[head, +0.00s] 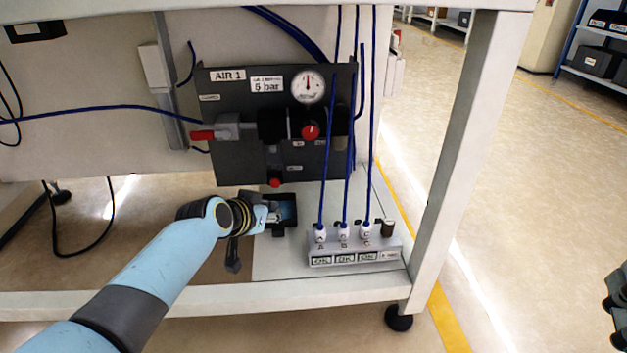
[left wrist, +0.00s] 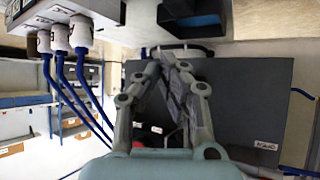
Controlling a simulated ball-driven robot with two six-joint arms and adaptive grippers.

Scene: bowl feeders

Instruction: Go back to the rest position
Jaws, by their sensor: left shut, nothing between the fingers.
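My left gripper (head: 270,213) is shut and empty. It is low on the shelf, in front of a small dark tray with a blue inside (head: 290,211) and below the AIR 1 panel (head: 230,165). In the left wrist view the fingers of my left gripper (left wrist: 172,58) are closed together before the dark panel (left wrist: 255,100), with the dark tray (left wrist: 196,12) just above them in the picture. A dark part at the right edge of the head view looks like my right gripper (head: 616,308); it is cut off, so its jaws cannot be judged.
The panel carries a gauge (head: 308,86), a red knob (head: 310,131) and a red-handled valve (head: 203,135). A grey block (head: 350,252) with three white fittings and upright blue hoses (head: 370,150) stands right of the gripper. A white frame post (head: 455,160) is farther right; open floor lies beyond.

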